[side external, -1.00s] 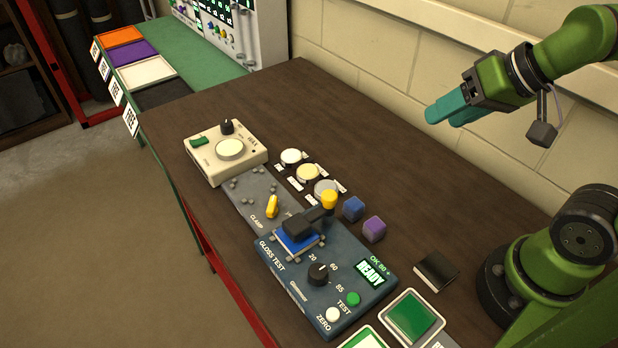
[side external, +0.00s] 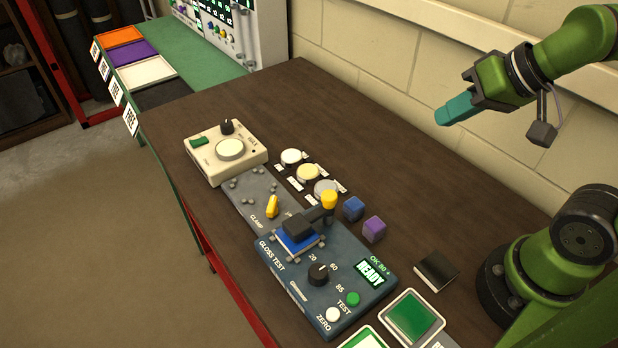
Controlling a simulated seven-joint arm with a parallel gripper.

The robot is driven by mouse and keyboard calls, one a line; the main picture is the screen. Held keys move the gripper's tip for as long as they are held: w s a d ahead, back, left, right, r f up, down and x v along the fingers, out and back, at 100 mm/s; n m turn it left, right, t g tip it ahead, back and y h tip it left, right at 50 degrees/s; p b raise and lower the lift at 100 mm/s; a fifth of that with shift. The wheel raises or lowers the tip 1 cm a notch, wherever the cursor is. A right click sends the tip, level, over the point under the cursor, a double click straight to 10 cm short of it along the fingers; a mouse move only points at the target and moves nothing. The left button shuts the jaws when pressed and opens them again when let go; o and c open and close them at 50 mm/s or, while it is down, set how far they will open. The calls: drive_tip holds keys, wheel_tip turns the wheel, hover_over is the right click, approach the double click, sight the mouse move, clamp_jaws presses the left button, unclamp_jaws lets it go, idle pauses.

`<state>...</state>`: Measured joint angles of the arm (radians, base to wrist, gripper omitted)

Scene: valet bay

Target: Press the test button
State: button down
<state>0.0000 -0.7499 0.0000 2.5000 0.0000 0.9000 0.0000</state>
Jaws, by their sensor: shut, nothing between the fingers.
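The gloss test box (side external: 278,282) is a dark blue-grey unit near the front of the table. Its green test button (side external: 353,299) sits at the lower right of the top face, beside the word TEST. The white zero button (side external: 333,314) is just left of it. A small display (side external: 369,273) reads READY, with "OK 80+" above. A black dial (side external: 318,273) sits mid-panel. A blue piece (side external: 297,240) lies under a dark clamp head with a yellow knob (side external: 329,199). My gripper (side external: 441,118) is shut and empty, raised at the upper right, well away from the button.
A beige device (side external: 225,168) with a round pad stands behind the box. Three round pots (side external: 308,172), a blue cube (side external: 353,208), a purple cube (side external: 374,229) and a black block (side external: 436,271) lie nearby. Green-topped trays (side external: 413,317) sit in front. The table's back right is clear.

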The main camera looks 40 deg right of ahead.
idle(0.9)
drive_tip(key=m+g+y, duration=0.5)
drive_tip(key=m+g, duration=0.8)
drive_tip(key=m, duration=0.3)
hover_over(354, 292)
wheel_tip(354, 292, down, 10)
drive_tip(key=shift+r, duration=0.15)
drive_tip(key=shift+f, duration=4.45)
drive_tip(key=shift+f, duration=0.4)
